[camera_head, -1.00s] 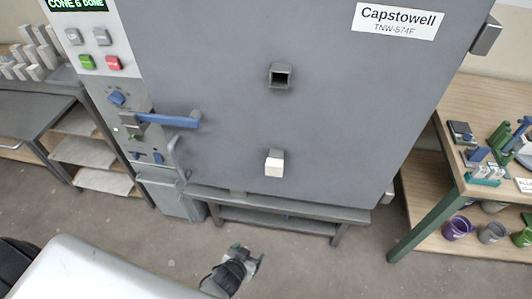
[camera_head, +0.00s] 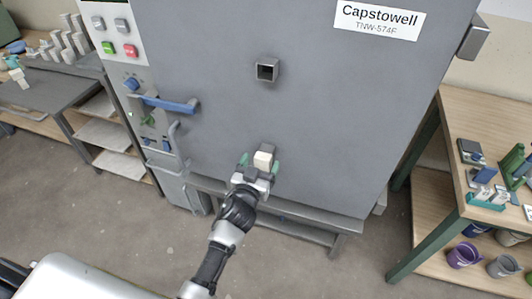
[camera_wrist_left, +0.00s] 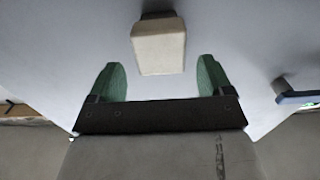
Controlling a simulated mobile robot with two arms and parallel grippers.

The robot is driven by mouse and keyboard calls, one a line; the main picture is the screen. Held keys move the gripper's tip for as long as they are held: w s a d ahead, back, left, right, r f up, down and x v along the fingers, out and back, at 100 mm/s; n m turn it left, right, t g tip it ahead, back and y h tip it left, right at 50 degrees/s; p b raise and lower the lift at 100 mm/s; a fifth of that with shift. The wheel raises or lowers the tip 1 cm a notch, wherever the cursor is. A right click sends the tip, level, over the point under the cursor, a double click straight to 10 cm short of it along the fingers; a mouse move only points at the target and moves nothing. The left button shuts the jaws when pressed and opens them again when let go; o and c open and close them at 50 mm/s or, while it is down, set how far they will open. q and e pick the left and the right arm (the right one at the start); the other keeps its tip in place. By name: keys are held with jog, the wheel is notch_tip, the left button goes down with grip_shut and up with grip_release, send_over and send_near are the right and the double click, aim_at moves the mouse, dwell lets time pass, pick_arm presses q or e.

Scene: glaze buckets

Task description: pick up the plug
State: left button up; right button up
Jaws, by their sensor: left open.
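The plug, a cream block (camera_head: 263,159), sits in the lower port of the grey kiln door and sticks out from it. In the left wrist view the plug (camera_wrist_left: 158,48) shows ahead of the fingers, centred between them. My left gripper (camera_head: 259,165) is open at the plug, with one green fingertip to each side of it. In the wrist view the gripper (camera_wrist_left: 160,80) has clear gaps on both sides of the plug, and the plug's outer end appears just beyond the fingertips. My right gripper is not in view.
The kiln door (camera_head: 330,120) fills the middle, with an empty square port (camera_head: 267,69) above the plug. A blue-handled latch (camera_head: 165,104) is at left. A workbench (camera_head: 455,120) with small tools stands at right, buckets (camera_head: 463,256) below it. Open floor lies in front.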

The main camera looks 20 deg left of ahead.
aim_at(266, 155)
pick_arm(q)
jog(key=w, duration=0.4)
jog(key=shift+w, duration=0.15)
jog(key=shift+r, duration=0.1)
jog(key=shift+c, duration=0.6)
jog(key=c, duration=0.9)
